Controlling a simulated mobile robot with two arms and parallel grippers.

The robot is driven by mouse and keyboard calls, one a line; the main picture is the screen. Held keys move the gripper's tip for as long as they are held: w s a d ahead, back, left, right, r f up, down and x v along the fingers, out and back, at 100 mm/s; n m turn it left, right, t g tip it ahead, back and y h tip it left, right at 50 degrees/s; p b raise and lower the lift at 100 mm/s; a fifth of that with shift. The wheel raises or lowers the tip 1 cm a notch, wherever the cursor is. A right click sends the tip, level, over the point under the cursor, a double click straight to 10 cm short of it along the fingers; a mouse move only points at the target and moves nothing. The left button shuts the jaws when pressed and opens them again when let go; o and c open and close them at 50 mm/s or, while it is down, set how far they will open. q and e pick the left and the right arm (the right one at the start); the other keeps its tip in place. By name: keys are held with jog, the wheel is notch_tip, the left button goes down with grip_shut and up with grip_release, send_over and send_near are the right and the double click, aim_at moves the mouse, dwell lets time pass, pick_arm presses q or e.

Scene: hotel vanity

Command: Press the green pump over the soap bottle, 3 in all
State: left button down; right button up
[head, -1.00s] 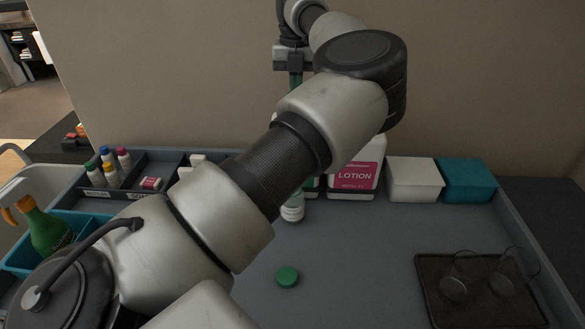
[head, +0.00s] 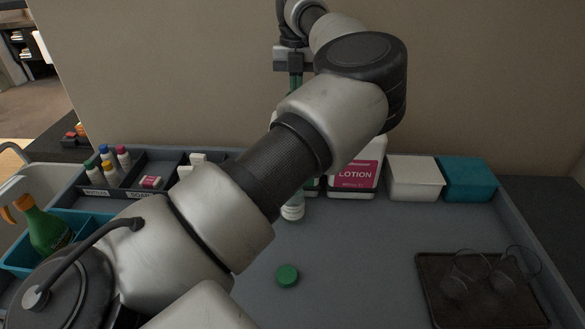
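My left arm crosses the middle of the view and bends down at the top to my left gripper (head: 293,65), seen small and partly behind the arm. A green upright piece (head: 296,82) shows directly below the gripper; I cannot tell whether the fingers hold it or only touch it. A white piece with a ringed end (head: 292,211) shows below the arm, in line with it. A bit of green beside the lotion bottle (head: 313,184) may be part of the soap bottle; the arm hides most of this spot. My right gripper is not in view.
A green cap (head: 287,276) lies on the grey tray (head: 360,245). A white lotion bottle (head: 355,177), a white box (head: 415,179) and a teal box (head: 468,179) stand at the back. Glasses lie on a dark mat (head: 440,302) at right. A spray bottle (head: 46,230) and small bottles are left.

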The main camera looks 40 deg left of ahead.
pick_arm(q)
jog(key=shift+r+p, duration=0.95)
jog(key=shift+r, duration=0.7)
notch_tip(320, 180, up, 6)
jog(key=p, duration=0.4)
jog(key=shift+f, duration=0.1)
